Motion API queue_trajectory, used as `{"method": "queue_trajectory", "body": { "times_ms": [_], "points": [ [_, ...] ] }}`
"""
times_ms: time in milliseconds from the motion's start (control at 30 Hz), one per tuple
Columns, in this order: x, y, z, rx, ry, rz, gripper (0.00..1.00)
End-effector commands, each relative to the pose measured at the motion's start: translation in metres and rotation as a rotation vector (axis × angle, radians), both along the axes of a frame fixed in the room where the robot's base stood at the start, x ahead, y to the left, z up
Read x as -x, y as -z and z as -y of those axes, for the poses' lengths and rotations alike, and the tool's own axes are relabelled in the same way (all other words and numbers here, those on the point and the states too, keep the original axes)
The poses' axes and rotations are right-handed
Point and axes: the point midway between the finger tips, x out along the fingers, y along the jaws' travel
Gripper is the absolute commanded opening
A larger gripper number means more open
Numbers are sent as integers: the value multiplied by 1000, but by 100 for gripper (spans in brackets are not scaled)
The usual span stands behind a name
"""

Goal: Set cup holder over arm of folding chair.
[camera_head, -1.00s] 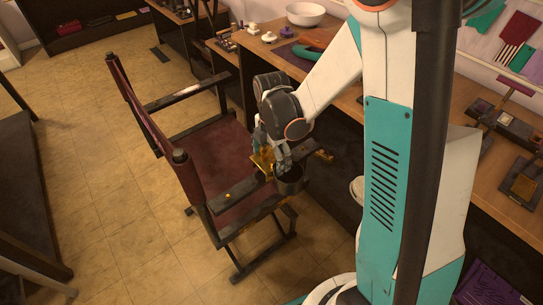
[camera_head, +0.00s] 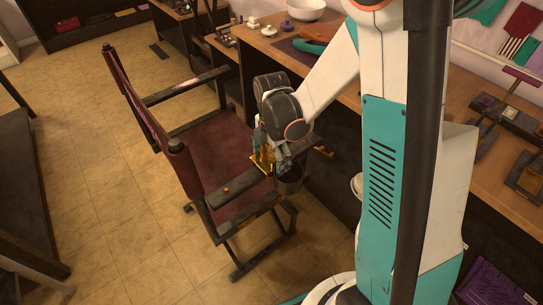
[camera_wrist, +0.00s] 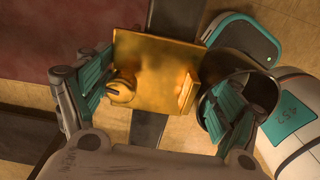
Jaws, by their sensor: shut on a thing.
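The folding chair (camera_head: 215,150) has a dark frame and a dark red seat and back. Its near arm (camera_head: 232,190) runs towards my gripper (camera_head: 277,165). The cup holder has a brass plate and a round dark cup (camera_head: 290,180). In the wrist view, my gripper (camera_wrist: 158,95) is shut on the cup holder's brass plate (camera_wrist: 150,70), with a brass knob by the left finger and the right finger reaching into the dark cup (camera_wrist: 245,85). The plate lies across the dark chair arm (camera_wrist: 150,127) in that view; whether they touch I cannot tell.
A wooden workbench (camera_head: 485,205) stands behind my arm, with a white bowl (camera_head: 305,9) and tools on it. Tiled floor (camera_head: 115,215) is open left of the chair.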

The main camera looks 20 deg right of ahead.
Motion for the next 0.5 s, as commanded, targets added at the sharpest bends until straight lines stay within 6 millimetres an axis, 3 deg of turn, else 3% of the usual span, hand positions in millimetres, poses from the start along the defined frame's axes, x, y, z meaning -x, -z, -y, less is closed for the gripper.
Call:
{"method": "queue_trajectory", "body": {
  "times_ms": [167,200,233,500],
  "points": [
    [0,7,0,0,0,0,56],
    [0,6,0,0,0,0,93],
    [0,5,0,0,0,0,100],
    [0,5,0,0,0,0,100]
  ]
}}
